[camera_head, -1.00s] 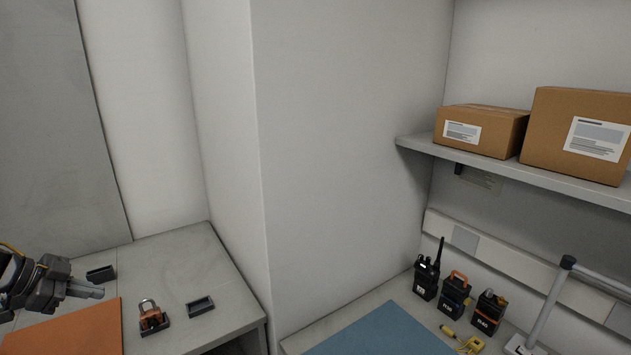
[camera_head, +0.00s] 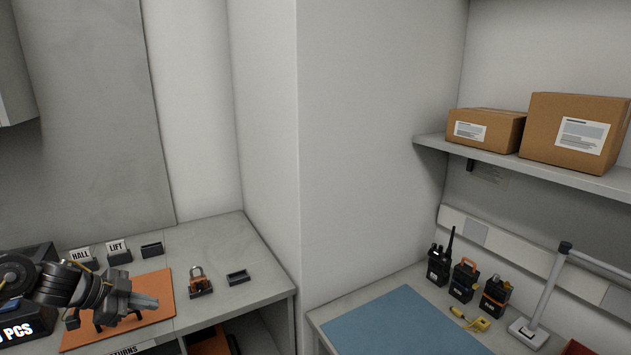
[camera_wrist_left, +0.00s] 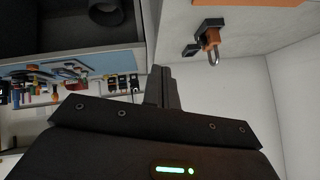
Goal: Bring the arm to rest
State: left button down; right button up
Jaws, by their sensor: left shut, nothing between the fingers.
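My left gripper (camera_head: 146,302) comes in from the left in the head view, above the orange mat (camera_head: 158,283) on the left counter. Its fingers are together and nothing is between them. In the left wrist view the closed fingers (camera_wrist_left: 161,86) point away from the camera, clear of any object. My right gripper is in neither view.
An orange padlock (camera_head: 199,283) stands in a dark holder right of the mat, beside an empty dark tray (camera_head: 238,277). HALL (camera_head: 81,256) and LIFT (camera_head: 117,250) signs stand behind the mat. Radios (camera_head: 463,281) and a blue mat (camera_head: 395,325) occupy the right counter.

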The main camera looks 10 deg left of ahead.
pick_arm(q)
jog(key=s+d+f+n+t+y, duration=0.1)
jog(key=s+d+f+t, duration=0.15)
jog(key=d+f, duration=0.65)
jog(key=s+d+f+n+t+y, duration=0.1)
jog(key=s+d+f, duration=0.2)
jog(key=d+f, duration=0.5)
jog(key=s+d+f+n+g+y, duration=0.2)
jog(key=s+f+n+g, duration=0.15)
jog(key=s, duration=0.95)
jog(key=s+d+f+n+g+y, duration=0.25)
jog(key=s+n+g, duration=0.2)
jog(key=s, duration=0.85)
jog(key=s+f+x, duration=0.1)
jog(key=s+x, duration=0.2)
jog(key=x, duration=0.8)
jog(key=s+d+x, duration=0.1)
jog(key=s+x, duration=0.1)
jog(key=x, duration=0.9)
jog(key=s+a+f+g, duration=0.1)
jog(key=s+a+f, duration=0.1)
jog(key=s+f, duration=1.6)
jog(key=shift+a+f+g, duration=0.2)
jog(key=shift+a+g, duration=0.15)
jog(key=shift+a, duration=0.05)
